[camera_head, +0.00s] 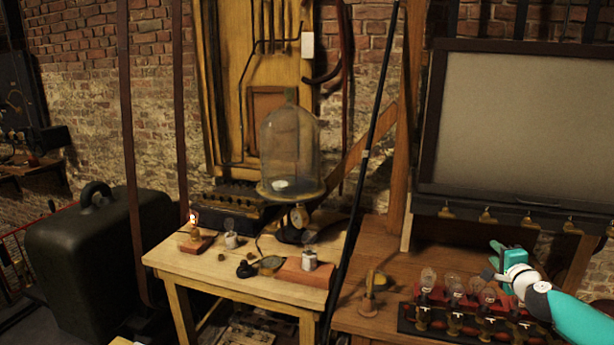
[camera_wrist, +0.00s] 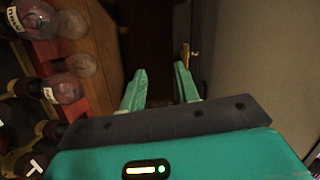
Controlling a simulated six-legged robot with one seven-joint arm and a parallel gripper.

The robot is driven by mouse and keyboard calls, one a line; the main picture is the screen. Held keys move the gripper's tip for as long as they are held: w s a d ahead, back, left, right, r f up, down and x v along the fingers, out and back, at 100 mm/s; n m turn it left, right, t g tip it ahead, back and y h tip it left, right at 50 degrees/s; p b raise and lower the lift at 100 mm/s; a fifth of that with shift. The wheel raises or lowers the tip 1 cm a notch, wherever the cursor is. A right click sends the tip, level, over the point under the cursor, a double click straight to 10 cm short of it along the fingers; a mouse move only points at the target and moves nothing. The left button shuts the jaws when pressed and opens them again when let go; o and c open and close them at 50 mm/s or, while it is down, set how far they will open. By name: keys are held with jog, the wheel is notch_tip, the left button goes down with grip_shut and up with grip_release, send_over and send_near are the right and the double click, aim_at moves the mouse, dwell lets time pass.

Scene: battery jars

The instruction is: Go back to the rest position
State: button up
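My gripper (camera_head: 496,260) is at the right in the head view, above a row of glass bulbs on a dark rack. In the wrist view its two green fingers (camera_wrist: 159,88) stand apart with nothing between them. My white and teal arm comes in from the lower right of the head view. The wrist view shows the bulbs (camera_wrist: 68,88) close by at the left and a flat grey panel at the right.
The bulb rack (camera_head: 452,320) stands on the right bench, below a large framed panel (camera_head: 520,130). A dark pole (camera_head: 366,150) rises between the tables.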

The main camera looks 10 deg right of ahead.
jog(key=w+a+f+n+g+y, duration=0.2)
jog(key=w+a+f+n+y, duration=0.15)
jog(key=a, duration=0.75)
jog(key=w+a+f+n+g+y, duration=0.2)
jog(key=w+a+f+n, duration=0.25)
jog(key=a, duration=0.65)
jog(key=s+a+f+n+g, duration=0.2)
jog(key=a+n, duration=0.1)
jog(key=a, duration=0.3)
jog(key=s+a+f+n+g, duration=0.2)
jog(key=a, duration=0.5)
jog(key=s+a+r+n, duration=0.2)
jog(key=s+a+r, duration=0.3)
jog(key=s, duration=0.4)
jog(key=s+a+r+n+g, duration=0.1)
jog(key=s+a+r, duration=0.4)
jog(key=s, duration=0.5)
jog(key=s+a+r+n+g, duration=0.1)
jog(key=s+a+r+n, duration=0.3)
jog(key=s, duration=0.6)
jog(key=shift+a+r, duration=0.5)
jog(key=shift+r, duration=0.25)
jog(key=shift+d+h, duration=0.15)
jog(key=shift+h, duration=0.1)
